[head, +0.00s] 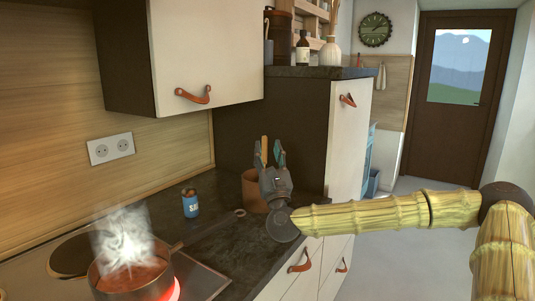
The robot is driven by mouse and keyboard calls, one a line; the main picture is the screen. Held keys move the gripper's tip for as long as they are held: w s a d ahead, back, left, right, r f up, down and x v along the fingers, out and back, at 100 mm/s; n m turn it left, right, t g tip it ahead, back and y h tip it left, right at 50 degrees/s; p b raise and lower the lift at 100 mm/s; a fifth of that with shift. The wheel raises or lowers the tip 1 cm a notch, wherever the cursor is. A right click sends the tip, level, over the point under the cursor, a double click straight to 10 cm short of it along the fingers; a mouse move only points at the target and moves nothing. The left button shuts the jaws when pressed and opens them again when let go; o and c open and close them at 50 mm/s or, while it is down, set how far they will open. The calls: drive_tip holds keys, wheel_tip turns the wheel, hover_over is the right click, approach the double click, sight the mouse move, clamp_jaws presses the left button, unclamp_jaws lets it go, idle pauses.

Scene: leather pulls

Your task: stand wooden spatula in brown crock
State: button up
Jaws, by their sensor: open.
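The brown crock (251,192) stands on the dark counter near its far end, partly hidden behind my gripper. My gripper (269,155) is in front of the crock, its fingers pointing up and away and spread apart. A slim wooden piece, seemingly the wooden spatula (264,146), shows upright between the fingertips and above the crock. Its lower part is hidden by my gripper, so I cannot tell whether it stands inside the crock or touches a finger.
A steaming pot (130,270) sits on a red-glowing hob, its long handle (212,229) reaching toward the crock. A blue can (190,203) stands left of the crock. A tall cabinet (300,130) rises behind it. Bare counter (232,258) lies in front.

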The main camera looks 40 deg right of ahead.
drive_tip(key=shift+r, duration=0.2)
drive_tip(key=shift+r, duration=1.3)
